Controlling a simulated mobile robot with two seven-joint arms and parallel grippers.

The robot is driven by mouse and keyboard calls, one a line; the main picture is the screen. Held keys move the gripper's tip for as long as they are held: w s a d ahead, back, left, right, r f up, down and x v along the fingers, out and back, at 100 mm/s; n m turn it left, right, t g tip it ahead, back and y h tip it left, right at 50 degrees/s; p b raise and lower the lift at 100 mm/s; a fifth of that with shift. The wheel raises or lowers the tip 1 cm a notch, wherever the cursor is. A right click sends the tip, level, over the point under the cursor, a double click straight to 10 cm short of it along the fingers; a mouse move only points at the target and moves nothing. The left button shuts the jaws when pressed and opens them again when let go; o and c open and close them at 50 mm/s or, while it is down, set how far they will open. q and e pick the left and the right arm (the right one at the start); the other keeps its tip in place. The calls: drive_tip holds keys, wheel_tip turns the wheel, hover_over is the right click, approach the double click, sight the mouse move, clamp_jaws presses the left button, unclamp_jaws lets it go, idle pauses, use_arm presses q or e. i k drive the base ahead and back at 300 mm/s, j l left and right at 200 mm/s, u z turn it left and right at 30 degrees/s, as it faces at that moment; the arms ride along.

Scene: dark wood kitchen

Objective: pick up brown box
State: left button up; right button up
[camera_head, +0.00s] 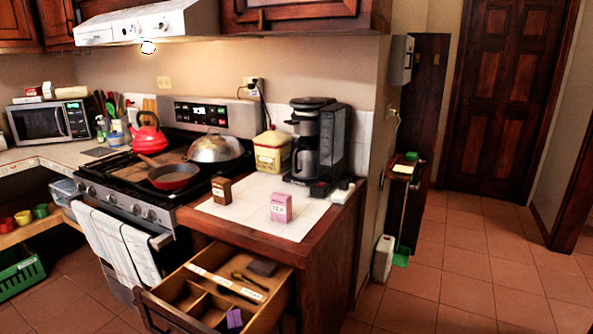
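A small brown box (221,191) stands upright on the white-tiled counter (245,215), near its left edge beside the stove. A pink box marked TEA (281,208) stands to its right and a little nearer to me. The two boxes are apart. Neither of my grippers shows in the head view.
An open drawer (240,272) with dividers and utensils juts out below the counter. A coffee maker (320,142) and a yellowish tin (272,152) stand behind the boxes. The stove, with a red pan (173,176), is to the left. Tiled floor (470,270) is clear on the right.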

sight(221, 187)
drive_tip(key=i+u, duration=0.25)
drive_tip(key=u, duration=0.15)
drive_tip(key=i+l+u, duration=0.1)
drive_tip(key=i+u, duration=0.25)
drive_tip(key=k, duration=0.05)
